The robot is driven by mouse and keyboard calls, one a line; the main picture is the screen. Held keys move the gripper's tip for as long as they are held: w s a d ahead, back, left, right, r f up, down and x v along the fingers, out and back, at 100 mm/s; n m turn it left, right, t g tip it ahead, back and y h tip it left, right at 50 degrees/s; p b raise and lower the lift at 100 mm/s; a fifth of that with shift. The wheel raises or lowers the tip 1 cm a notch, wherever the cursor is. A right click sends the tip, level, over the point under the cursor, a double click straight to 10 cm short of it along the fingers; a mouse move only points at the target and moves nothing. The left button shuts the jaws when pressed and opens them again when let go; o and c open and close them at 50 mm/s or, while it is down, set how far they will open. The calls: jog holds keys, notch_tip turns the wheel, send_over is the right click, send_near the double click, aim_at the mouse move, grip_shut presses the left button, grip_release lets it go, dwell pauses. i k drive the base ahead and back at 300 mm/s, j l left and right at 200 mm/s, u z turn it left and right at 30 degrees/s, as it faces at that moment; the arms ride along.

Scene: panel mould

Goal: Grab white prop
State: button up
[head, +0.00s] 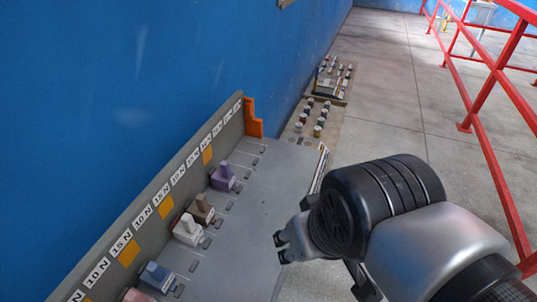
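The white prop (187,231) stands upright on the grey panel (246,228), in a row of coloured props along the labelled back strip. It is between a brown prop (201,208) and a blue prop (156,275). My gripper (281,248) is to the right of the white prop, over the panel's right side, and apart from it. Its two dark fingertips show a gap with nothing between them. The rest of the gripper is partly hidden behind my wrist.
A purple prop (223,177) stands farther up the row, and a pink prop (136,296) is cut off at the bottom edge. An orange bracket (253,120) marks the panel's far end. A blue wall is left, red railing (490,100) right.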

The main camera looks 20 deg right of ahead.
aim_at(183, 229)
jog(key=l+u, duration=0.1)
jog(key=u, duration=0.35)
jog(key=l+u, duration=0.15)
jog(key=u, duration=0.25)
jog(key=l+u, duration=0.1)
jog(key=u, duration=0.35)
jog(key=l+u, duration=0.1)
jog(key=u, duration=0.35)
jog(key=k+u, duration=0.1)
jog(key=u, duration=0.35)
